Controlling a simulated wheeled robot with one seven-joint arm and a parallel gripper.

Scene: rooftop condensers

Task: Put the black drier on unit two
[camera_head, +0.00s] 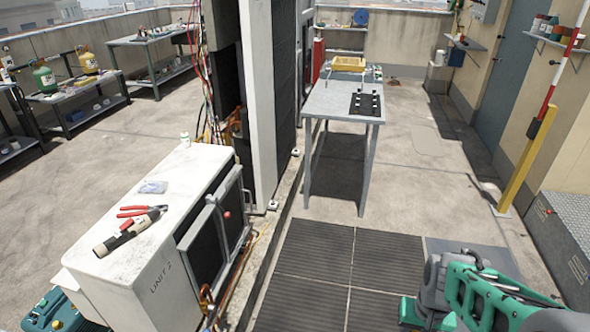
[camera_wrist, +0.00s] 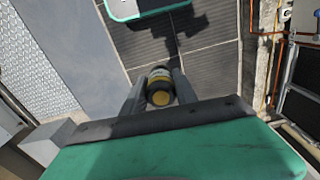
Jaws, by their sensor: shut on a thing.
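Unit two (camera_head: 140,282) is a white condenser box marked "UNIT 2" at the left in the head view, with a flat top. In the wrist view my gripper (camera_wrist: 158,78) is shut on a dark cylinder with a pale band and a yellowish end, which looks like the black drier (camera_wrist: 160,92). The drier is held above the dark floor mats, apart from unit two. In the head view my arm is at the lower right, and the held drier cannot be made out there.
On unit two lie red-handled pliers (camera_head: 140,211), a dark tube with a pale end (camera_head: 117,242) and a small packet (camera_head: 153,187); a small white bottle (camera_head: 185,139) stands at its back. The rear half of its top has room. A grey table (camera_head: 330,101) stands beyond.

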